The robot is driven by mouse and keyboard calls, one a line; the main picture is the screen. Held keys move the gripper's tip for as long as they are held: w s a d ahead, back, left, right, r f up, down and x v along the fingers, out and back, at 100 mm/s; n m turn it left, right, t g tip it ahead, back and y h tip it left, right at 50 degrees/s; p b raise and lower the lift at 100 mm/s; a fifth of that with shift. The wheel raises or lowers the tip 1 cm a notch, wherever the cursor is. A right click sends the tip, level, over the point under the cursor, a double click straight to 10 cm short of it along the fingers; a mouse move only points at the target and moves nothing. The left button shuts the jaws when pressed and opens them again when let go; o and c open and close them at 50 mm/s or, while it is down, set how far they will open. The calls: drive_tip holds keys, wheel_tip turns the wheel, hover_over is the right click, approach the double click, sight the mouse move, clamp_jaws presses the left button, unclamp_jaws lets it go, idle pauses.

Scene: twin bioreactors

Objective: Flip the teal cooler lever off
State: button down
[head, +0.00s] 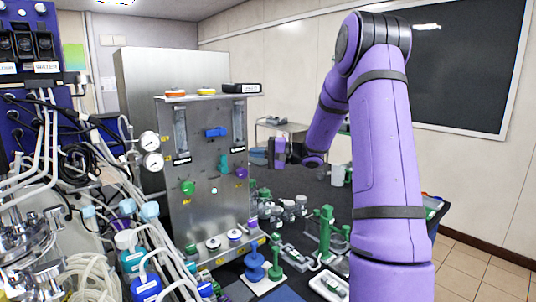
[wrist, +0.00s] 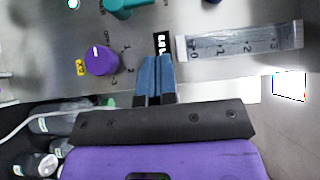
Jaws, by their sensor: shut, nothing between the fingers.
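The teal lever (head: 223,163) is on the steel panel (head: 205,215), left of and slightly above a purple knob (head: 241,173). It looks upright in the head view. In the wrist view only part of the teal lever (wrist: 128,5) shows, cut off by the top edge. My gripper (head: 259,157) is at the right side of the panel, to the right of the lever and apart from it. In the wrist view its blue fingers (wrist: 156,62) are shut together and empty, close to a small black label.
The purple knob (wrist: 101,60) and a clear flow meter (wrist: 240,41) flank my fingers. A blue lever (head: 216,132) sits above the teal one, and a green knob (head: 188,188) is lower left. Glassware and green stands (head: 325,230) fill the space below right.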

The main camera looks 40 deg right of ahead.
sight(225, 154)
drive_tip(key=x, duration=0.3)
drive_tip(key=shift+w+a, duration=0.15)
drive_tip(key=shift+a, duration=1.95)
drive_tip(key=shift+a+r+n+g+h, duration=0.25)
drive_tip(key=shift+a+n+g+h, duration=0.2)
drive_tip(key=shift+n+h, duration=0.15)
drive_tip(key=a+n+g+h, duration=0.1)
drive_tip(key=a+n+h, duration=0.1)
drive_tip(key=h, duration=0.1)
drive_tip(key=a+n+g+h, duration=0.1)
drive_tip(key=a+n+h, duration=0.1)
drive_tip(key=h, duration=0.1)
drive_tip(key=a+n+g+h, duration=0.1)
drive_tip(key=a+n+h, duration=0.1)
drive_tip(key=h, duration=0.1)
drive_tip(key=shift+a+f+n+h, duration=0.3)
drive_tip(key=shift+a+f+n, duration=0.05)
drive_tip(key=shift+f+n, duration=0.05)
drive_tip(key=shift+a+f, duration=0.35)
drive_tip(key=shift+f, duration=0.3)
